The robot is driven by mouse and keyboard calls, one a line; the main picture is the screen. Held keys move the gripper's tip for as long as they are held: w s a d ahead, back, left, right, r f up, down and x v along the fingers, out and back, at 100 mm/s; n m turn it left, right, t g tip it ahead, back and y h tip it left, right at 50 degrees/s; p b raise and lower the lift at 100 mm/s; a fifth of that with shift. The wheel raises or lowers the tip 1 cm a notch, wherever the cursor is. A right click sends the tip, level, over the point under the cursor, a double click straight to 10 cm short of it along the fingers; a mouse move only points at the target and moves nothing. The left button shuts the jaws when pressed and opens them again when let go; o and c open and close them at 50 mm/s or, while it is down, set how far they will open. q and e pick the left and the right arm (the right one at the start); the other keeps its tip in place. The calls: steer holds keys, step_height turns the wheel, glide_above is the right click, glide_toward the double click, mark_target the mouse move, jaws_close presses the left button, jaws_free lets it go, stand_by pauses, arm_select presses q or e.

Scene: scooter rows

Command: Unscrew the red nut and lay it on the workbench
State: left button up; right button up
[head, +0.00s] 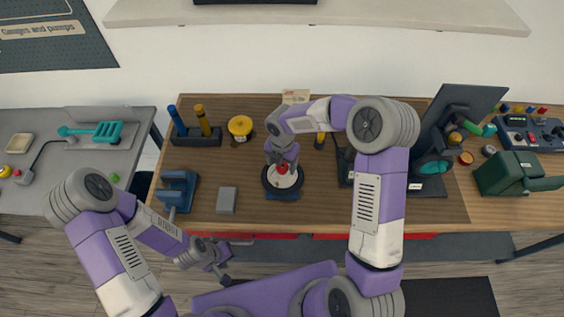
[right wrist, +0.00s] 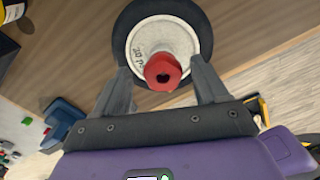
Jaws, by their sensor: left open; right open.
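The red nut (head: 282,168) sits at the centre of a small black-tyred wheel (head: 268,183) with a pale hub, on the wooden workbench (head: 245,215). In the right wrist view the red nut (right wrist: 163,72) shows its dark hole, in front of the pale hub of the wheel (right wrist: 122,38). My right gripper (head: 283,165) is over the wheel; in the right wrist view its open fingers (right wrist: 163,80) stand on either side of the nut, with gaps. My left gripper (head: 222,272) is open and empty, in front of the bench, away from the nut.
A grey block (head: 227,200) and a blue vise-like fixture (head: 177,188) stand left of the wheel. A yellow round item (head: 240,126) and a tool holder (head: 197,137) stand behind. A dark stand (head: 455,125) is to the right. Bare bench lies between the block and wheel.

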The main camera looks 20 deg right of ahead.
mark_target(282, 167)
step_height(282, 167, up, 8)
steer(key=shift+f, duration=0.2)
stand_by(0.4)
steer(key=m+b, duration=0.1)
steer(key=m, duration=0.2)
steer(key=shift+f, duration=0.1)
steer(key=m, duration=0.4)
steer(key=shift+b, duration=0.4)
steer(key=m, duration=0.4)
steer(key=shift+m+b, duration=0.3)
steer(key=shift+b, duration=0.1)
steer(key=m, duration=0.4)
steer(key=shift+b, duration=0.3)
steer(key=m, duration=0.6)
